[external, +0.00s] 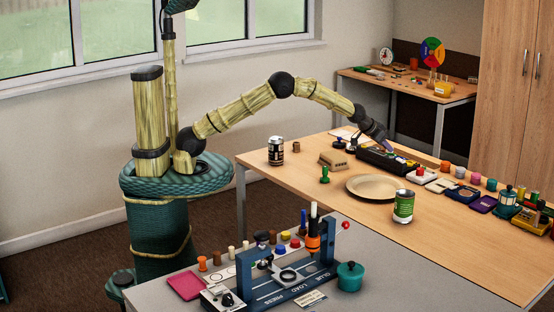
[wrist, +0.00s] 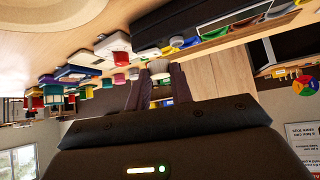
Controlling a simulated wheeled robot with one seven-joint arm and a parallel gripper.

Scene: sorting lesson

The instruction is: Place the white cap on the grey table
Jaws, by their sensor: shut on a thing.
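My gripper (external: 386,146) is at the far side of the wooden table, just above a long dark tray (external: 372,158). In the wrist view my gripper (wrist: 158,78) is shut on a small whitish round thing that looks like the white cap (wrist: 158,66), held at the fingertips. The cap is too small and too hidden to make out in the external view. The grey table (external: 400,275) is in the foreground, nearer the camera and apart from my gripper.
A blue press frame (external: 245,272), pink tray (external: 186,286), teal pot (external: 350,276) and several small pegs stand on the grey table. Its right part is bare. The wooden table (external: 310,170) holds a round plate (external: 357,186), green can (external: 404,206) and dark can (external: 276,151).

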